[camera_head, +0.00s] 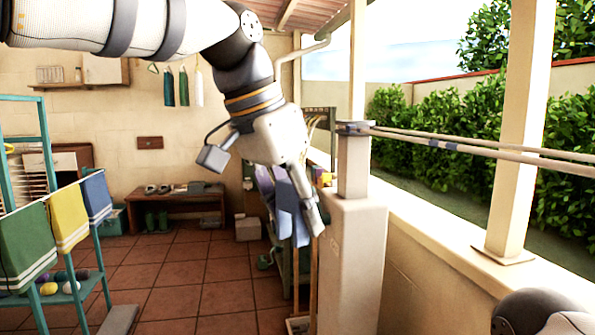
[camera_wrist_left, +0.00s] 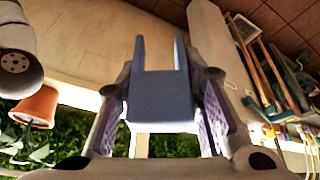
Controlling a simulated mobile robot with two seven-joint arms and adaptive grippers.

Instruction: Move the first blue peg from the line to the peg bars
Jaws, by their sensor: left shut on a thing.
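My left gripper (camera_head: 298,212) hangs fingers down near the middle of the head view, just left of the pale post. It is shut on a blue peg (camera_head: 285,222), whose two prongs point away from the palm. In the left wrist view the blue peg (camera_wrist_left: 162,102) sits between both finger pads. The line (camera_head: 480,145) is two pale cords running right from a collar on the post, with small bluish marks on it near the post. A dark frame with pale bars (camera_head: 320,116) stands behind the gripper; I cannot tell whether it is the peg bars.
The pale post and its pedestal (camera_head: 350,255) stand close right of the gripper, with the ledge (camera_head: 440,235) beyond. A teal rack (camera_head: 97,250) with green, yellow and blue towels is at left. The tiled floor (camera_head: 195,285) between is mostly clear.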

